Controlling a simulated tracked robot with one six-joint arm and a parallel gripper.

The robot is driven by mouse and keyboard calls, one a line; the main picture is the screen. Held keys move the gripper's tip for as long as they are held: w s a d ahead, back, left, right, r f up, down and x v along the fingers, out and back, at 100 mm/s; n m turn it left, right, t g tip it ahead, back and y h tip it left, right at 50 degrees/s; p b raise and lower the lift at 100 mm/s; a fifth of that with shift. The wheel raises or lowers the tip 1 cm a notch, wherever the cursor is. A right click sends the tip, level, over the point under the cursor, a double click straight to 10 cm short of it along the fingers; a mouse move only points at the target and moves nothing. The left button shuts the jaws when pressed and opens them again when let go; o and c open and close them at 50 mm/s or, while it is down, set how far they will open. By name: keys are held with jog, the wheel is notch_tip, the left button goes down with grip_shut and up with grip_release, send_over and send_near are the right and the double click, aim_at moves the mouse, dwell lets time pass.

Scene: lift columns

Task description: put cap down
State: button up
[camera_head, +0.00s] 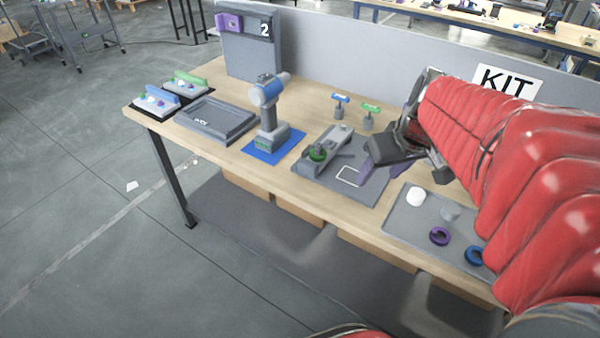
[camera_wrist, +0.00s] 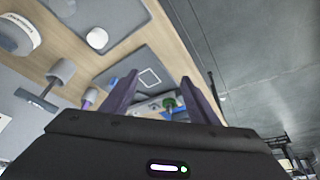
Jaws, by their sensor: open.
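A small white round piece, likely the cap (camera_head: 416,196), stands on the grey parts tray (camera_head: 408,226) near its back left corner. It also shows in the wrist view (camera_wrist: 97,38), left of the fingers. My gripper (camera_head: 373,166) hangs over the right part of the grey fixture plate (camera_head: 322,180), left of the white piece. A white square outline (camera_head: 349,176) is marked on the plate near the fingers. A green knob (camera_head: 318,154) sits on the fixture's left.
A grey cup-like part (camera_head: 450,212), a purple ring (camera_head: 439,236) and a blue ring (camera_head: 474,255) lie on the tray. Blue-handled (camera_head: 340,100) and green-handled (camera_head: 370,112) tools stand behind the fixture. A power drill (camera_head: 268,105) stands on a blue mat (camera_head: 273,146) further left.

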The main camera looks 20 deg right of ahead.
jog(key=s+a, duration=0.4)
jog(key=a, duration=0.4)
jog(key=s+a+r+t, duration=0.1)
jog(key=s+a, duration=0.3)
jog(key=a, duration=0.5)
jog(key=shift+s+r+n, duration=0.25)
jog(key=shift+s+n, duration=0.05)
